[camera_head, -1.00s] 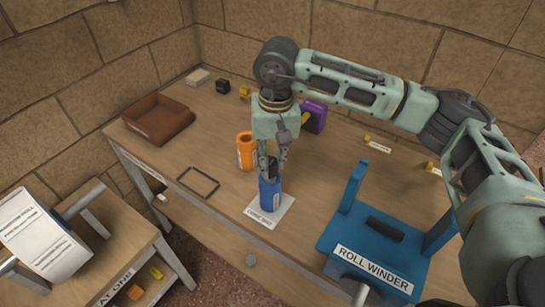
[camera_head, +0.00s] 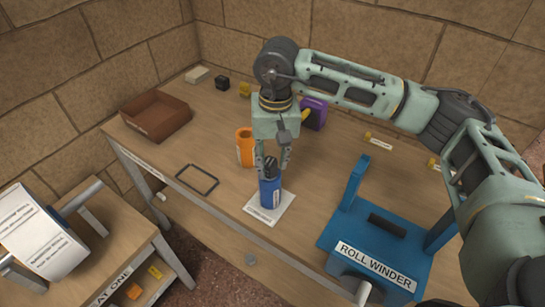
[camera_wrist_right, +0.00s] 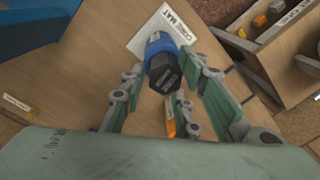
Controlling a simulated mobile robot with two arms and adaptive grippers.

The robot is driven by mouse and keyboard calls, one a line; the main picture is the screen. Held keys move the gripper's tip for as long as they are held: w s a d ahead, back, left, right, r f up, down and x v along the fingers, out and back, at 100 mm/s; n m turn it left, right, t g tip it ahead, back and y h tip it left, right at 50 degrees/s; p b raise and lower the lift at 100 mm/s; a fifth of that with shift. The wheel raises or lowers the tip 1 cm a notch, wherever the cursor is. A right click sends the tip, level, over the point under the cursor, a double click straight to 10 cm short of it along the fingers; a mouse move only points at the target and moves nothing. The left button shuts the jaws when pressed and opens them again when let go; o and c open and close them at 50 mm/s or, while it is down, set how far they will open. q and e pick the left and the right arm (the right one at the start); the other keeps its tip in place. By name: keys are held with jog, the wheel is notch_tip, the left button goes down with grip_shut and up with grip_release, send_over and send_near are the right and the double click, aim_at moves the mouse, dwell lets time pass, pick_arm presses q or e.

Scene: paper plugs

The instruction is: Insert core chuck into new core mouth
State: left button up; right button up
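The new core is a blue cylinder (camera_head: 270,194) standing upright on a white labelled mat (camera_head: 283,214). The black core chuck (camera_head: 270,168) sits at the core's top, its lower part hidden in the mouth. In the right wrist view the black chuck (camera_wrist_right: 164,73) shows in front of the blue core (camera_wrist_right: 158,43). My right gripper (camera_head: 272,170) points down over the core. Its fingers are spread on either side of the chuck with gaps visible, and it holds nothing. My left gripper is not in view.
An orange cylinder (camera_head: 245,149) stands close behind the core. A blue roll winder (camera_head: 345,232) stands at the right, a black frame (camera_head: 197,180) lies left, and a brown tray (camera_head: 156,118) is at the back left. A side stand with a paper roll (camera_head: 38,236) is at lower left.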

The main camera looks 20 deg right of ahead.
aim_at(273, 161)
jog(key=shift+o, duration=0.7)
jog(key=shift+r+p, duration=1.25)
jog(key=shift+r, duration=1.5)
jog(key=shift+r, duration=0.1)
